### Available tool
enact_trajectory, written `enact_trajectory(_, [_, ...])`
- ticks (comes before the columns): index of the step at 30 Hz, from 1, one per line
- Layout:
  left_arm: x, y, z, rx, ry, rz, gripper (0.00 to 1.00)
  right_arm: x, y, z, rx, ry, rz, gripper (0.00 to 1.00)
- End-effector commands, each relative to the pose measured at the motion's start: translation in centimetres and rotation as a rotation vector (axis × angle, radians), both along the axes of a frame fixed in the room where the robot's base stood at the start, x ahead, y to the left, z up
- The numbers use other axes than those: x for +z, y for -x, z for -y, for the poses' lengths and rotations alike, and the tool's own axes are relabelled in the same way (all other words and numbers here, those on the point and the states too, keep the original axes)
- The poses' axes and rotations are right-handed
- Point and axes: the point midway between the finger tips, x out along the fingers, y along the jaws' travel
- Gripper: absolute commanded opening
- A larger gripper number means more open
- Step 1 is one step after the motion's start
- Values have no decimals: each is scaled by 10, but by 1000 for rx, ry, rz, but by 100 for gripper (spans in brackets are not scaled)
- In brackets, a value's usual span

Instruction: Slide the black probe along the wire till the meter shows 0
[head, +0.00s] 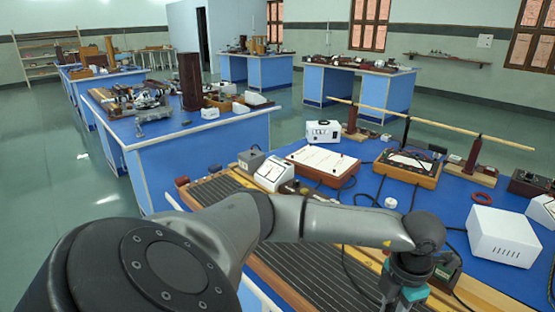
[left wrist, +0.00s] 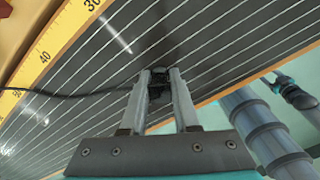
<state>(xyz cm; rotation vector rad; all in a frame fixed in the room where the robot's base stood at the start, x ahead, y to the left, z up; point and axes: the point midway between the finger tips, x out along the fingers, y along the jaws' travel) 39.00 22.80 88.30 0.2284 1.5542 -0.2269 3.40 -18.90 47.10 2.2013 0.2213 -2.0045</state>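The black probe (left wrist: 158,82) sits between the two fingertips of my left gripper (left wrist: 160,78) in the left wrist view. The fingers touch it from both sides. A black cable runs from it to the left. The tip and its contact with the wire are hidden. Thin pale wires run along the dark potentiometer board (left wrist: 240,60), which also shows in the head view (head: 330,262). In the head view the gripper's fingers are below the picture edge. A white meter with a dial (head: 272,173) stands behind the board; its needle is too small to read. My right gripper is out of view.
A yellow scale (left wrist: 60,40) borders the board. A long wooden rod (head: 440,124) spans stands at the back.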

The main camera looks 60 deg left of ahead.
Motion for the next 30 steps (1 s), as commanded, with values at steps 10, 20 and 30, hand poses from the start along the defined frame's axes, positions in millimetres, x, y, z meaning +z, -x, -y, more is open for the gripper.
enact_trajectory(10, [-3, 2, -1, 0, -3, -7, 63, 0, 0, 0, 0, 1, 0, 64])
enact_trajectory(20, [-2, 1, -1, 0, -2, -5, 63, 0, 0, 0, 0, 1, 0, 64])
enact_trajectory(30, [18, 0, 0, -1, 0, -1, 63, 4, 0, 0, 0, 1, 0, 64])
